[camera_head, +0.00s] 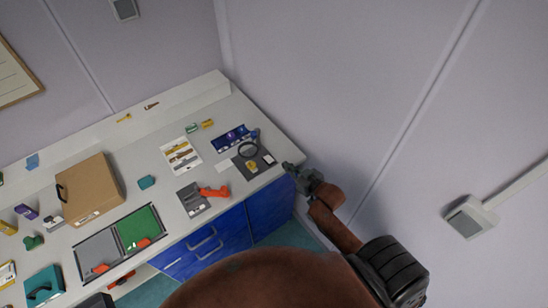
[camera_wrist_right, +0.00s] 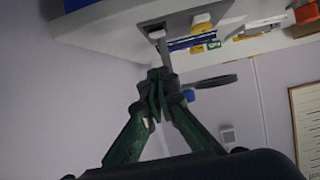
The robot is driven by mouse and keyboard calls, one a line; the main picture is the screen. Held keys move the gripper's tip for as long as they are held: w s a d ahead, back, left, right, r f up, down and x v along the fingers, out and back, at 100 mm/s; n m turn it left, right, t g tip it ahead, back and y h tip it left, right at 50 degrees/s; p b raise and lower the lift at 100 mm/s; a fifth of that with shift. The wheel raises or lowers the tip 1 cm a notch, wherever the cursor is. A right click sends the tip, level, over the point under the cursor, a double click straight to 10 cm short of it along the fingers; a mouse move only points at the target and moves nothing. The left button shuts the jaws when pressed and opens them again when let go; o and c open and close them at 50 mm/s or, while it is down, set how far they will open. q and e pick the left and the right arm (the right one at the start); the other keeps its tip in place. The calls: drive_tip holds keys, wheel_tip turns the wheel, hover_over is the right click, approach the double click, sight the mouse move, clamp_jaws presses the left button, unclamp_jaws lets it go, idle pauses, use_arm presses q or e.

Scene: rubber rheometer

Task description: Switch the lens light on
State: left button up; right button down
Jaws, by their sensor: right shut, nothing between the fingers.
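The magnifying lens (camera_head: 248,149) is a dark ring above a dark grey pad (camera_head: 240,172) near the bench's right end. In the right wrist view the lens (camera_wrist_right: 215,81) shows nearly edge-on, to the right of the fingers. A small white piece (camera_head: 268,158) lies on the pad's right side; it also shows in the wrist view (camera_wrist_right: 157,35), just beyond my fingertips. I cannot tell whether it is the light switch or its state. My right gripper (camera_head: 289,167) is shut and empty at the bench's right edge, apparently apart from the white piece. My left gripper is out of view.
A yellow piece (camera_head: 251,167) sits on the pad. A blue tray (camera_head: 231,138) is behind the lens. An orange-handled tool (camera_head: 214,192) lies to the left, with a brown case (camera_head: 90,190) farther left. The wall is close on the right.

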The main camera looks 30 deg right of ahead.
drive_tip(key=shift+w+a+r, duration=0.1)
drive_tip(key=shift+a+r, duration=0.05)
drive_tip(key=shift+r, duration=0.7)
hover_over(269, 159)
drive_tip(key=s, duration=0.4)
wheel_tip(269, 159, down, 4)
drive_tip(key=shift+w+r, duration=0.15)
drive_tip(key=shift+r, duration=0.1)
wheel_tip(269, 159, down, 3)
drive_tip(key=shift+f, duration=0.65)
